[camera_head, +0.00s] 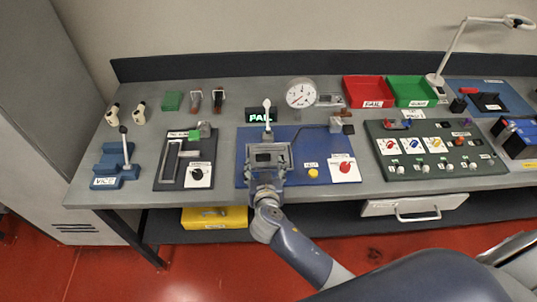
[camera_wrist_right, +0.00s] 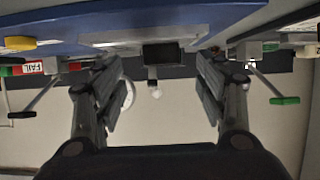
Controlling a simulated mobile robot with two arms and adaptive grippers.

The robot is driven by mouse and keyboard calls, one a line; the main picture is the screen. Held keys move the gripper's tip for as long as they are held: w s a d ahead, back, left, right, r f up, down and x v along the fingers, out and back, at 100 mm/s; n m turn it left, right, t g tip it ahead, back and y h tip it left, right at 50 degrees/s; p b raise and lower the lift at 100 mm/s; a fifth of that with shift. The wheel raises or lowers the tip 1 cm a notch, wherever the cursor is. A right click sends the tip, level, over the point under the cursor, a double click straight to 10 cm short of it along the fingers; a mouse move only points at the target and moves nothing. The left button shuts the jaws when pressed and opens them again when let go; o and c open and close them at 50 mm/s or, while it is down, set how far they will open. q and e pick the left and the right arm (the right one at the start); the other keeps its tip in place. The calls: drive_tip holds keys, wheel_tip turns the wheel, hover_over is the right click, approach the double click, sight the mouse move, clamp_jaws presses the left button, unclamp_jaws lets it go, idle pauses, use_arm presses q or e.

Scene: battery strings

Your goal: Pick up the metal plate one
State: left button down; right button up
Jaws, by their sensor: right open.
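My right gripper (camera_head: 268,154) is over the front left of the blue test panel (camera_head: 310,148), its arm coming in from the front. In the right wrist view its two fingers (camera_wrist_right: 157,85) are spread apart, with nothing visibly held between them. A dark block (camera_wrist_right: 162,54) shows beyond and between the fingertips, at the blue panel's edge. I cannot single out metal plate one; the gripper covers part of the panel there. My left gripper is not in view.
A pressure gauge (camera_head: 300,93), a lit display (camera_head: 261,115) and an upright lever (camera_head: 267,112) stand behind the gripper. A dark panel (camera_head: 169,171) lies left, a green panel (camera_head: 430,150) right. Red (camera_head: 368,103) and green (camera_head: 414,103) trays are at the back.

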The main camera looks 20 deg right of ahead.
sight(263, 156)
drive_tip(key=shift+p+x, duration=0.6)
drive_tip(key=shift+x, duration=1.35)
drive_tip(key=shift+r, duration=0.1)
drive_tip(key=c, duration=1.3)
drive_tip(key=shift+w, duration=0.1)
drive_tip(key=shift+c, duration=0.8)
drive_tip(key=shift+r, duration=0.2)
